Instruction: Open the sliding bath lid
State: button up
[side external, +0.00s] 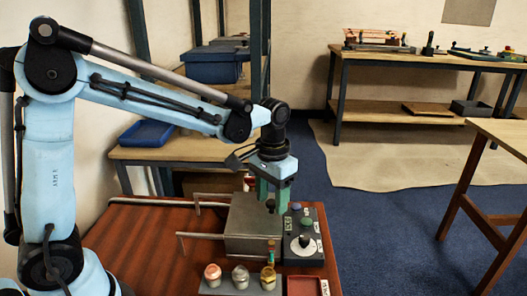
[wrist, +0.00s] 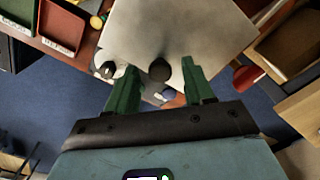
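The metal bath (side external: 245,240) is a grey box on the red-brown bench. Its flat lid (wrist: 150,30) covers the top in the wrist view and looks closed. A small dark knob (wrist: 160,70) stands near the lid's edge. My gripper (wrist: 160,66) has green fingers pointing down at the lid. The fingers are apart, one on each side of the knob in the picture, with a gap on both sides. In the side view my gripper (side external: 272,207) is over the right part of the bath; the fingers partly hide the knob, and I cannot tell their exact height.
Two metal rods (side external: 195,236) extend left from the bath. A dark control box (side external: 304,250) with a dial stands close on its right. Several small capped pots (side external: 240,278) and a red tray (side external: 305,286) lie in front. The bench (side external: 140,240) is clear at left.

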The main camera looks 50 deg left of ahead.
grip_shut()
jog(key=s+a, duration=0.7)
dwell(0.3)
jog(key=shift+a, duration=0.1)
jog(key=shift+o, duration=0.5)
grip_release()
notch_tip(320, 180, up, 12)
dwell(0.3)
